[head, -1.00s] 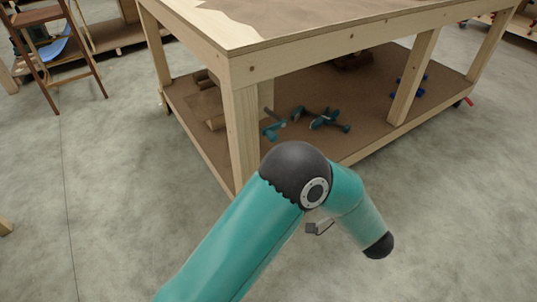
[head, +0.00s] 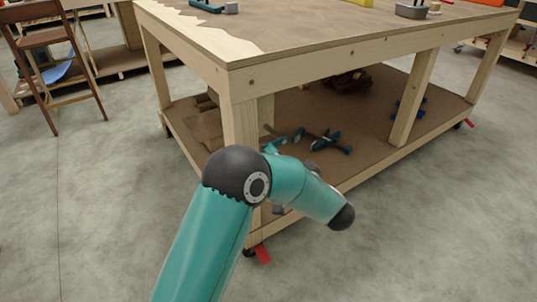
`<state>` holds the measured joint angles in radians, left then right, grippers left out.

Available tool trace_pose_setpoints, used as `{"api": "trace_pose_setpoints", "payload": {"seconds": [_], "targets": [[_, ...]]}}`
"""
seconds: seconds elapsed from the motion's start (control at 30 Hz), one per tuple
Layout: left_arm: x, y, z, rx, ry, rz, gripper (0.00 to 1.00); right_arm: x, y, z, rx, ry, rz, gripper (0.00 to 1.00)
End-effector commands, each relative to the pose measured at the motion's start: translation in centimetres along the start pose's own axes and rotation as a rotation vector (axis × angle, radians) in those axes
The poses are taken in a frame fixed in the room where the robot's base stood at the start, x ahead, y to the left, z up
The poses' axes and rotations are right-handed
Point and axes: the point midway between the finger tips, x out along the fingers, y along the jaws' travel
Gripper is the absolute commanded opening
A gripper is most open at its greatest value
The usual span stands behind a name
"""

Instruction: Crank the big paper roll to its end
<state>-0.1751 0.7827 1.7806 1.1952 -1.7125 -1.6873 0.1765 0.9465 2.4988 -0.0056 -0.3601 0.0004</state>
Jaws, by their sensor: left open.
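Neither the big paper roll nor its crank can be made out in the head view. My teal left arm rises from the bottom, and its dark elbow is in front of the near corner of a wooden workbench (head: 330,50). Only a small grey part of my left gripper (head: 278,210) shows, mostly hidden behind my forearm. It is open, low beside the bench's near edge, and I see nothing held in it. My right gripper is out of view.
Teal clamps (head: 331,143) and blue clamps (head: 409,108) lie on the bench's lower shelf. A teal tool (head: 206,6) and a metal tray (head: 410,12) are on top. A wooden stool (head: 52,60) stands at left. Concrete floor (head: 420,220) is clear at right.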

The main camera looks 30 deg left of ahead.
Motion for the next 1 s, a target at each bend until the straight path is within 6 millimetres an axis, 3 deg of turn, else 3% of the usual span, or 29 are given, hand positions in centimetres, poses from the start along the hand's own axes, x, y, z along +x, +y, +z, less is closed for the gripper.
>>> {"api": "trace_pose_setpoints", "payload": {"seconds": [0.2,0.57,0.87,0.93,0.97,1.0], "targets": [[2.2,0.0,0.0,-0.002,-0.001,0.000,0.53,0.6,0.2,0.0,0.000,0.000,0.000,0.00],[2.5,-0.1,0.0,-0.001,-0.001,-0.001,0.51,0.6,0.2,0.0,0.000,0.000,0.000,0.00],[2.5,-0.1,0.0,-0.001,-0.001,-0.001,0.01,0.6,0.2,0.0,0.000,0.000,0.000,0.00],[2.5,-0.1,0.0,-0.002,-0.001,-0.001,0.00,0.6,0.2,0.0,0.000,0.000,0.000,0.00],[4.8,-0.8,1.0,-0.002,-0.010,-0.007,0.00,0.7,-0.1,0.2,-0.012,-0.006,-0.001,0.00],[3.8,-0.4,0.4,-0.003,-0.002,-0.003,0.00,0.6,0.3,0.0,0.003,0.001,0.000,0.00]]}}
